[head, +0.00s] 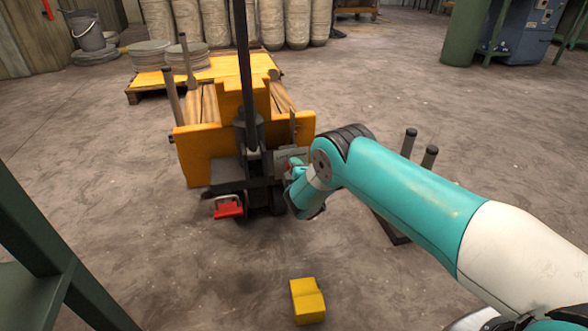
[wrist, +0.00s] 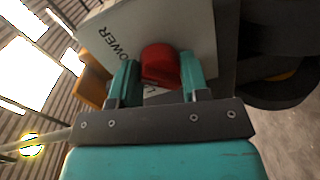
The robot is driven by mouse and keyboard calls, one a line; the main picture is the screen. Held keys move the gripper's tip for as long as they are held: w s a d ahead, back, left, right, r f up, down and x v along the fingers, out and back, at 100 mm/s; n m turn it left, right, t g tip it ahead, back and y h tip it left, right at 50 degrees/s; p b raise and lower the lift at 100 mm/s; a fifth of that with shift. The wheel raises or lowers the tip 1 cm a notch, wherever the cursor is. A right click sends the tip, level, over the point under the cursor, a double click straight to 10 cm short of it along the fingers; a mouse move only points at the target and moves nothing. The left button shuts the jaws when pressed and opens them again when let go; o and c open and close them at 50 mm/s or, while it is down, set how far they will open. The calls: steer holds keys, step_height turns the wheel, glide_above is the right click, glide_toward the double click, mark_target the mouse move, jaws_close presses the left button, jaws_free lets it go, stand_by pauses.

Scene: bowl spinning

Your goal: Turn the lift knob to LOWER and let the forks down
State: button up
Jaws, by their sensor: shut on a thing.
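The red lift knob (wrist: 160,64) sits on a grey plate (wrist: 197,27) whose printed lettering is partly readable as "OWER"; other lettering below the knob is mostly hidden. My gripper (wrist: 158,72) is shut on the knob, one teal finger on each side of it. In the head view my gripper (head: 291,166) reaches the right side of the yellow pallet truck (head: 205,155), and my arm hides part of it. The forks run back under wooden boards, and I cannot tell their height.
A red pedal (head: 228,207) is at the truck's front. A yellow block (head: 307,300) lies on the floor nearer me. A green post (head: 40,240) stands at left. Stacked sacks (head: 270,22) and a bucket (head: 88,32) are at the back. Floor to the right is mostly clear.

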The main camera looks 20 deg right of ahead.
steer(key=shift+a, duration=0.1)
steer(key=o, duration=0.9)
steer(key=shift+s, duration=0.15)
steer(key=s+p, duration=0.5)
steer(key=p, duration=0.1)
steer(key=s+p, duration=0.6)
steer(key=s+r+p, duration=0.1)
steer(key=s+p, duration=0.5)
steer(key=shift+r, duration=0.1)
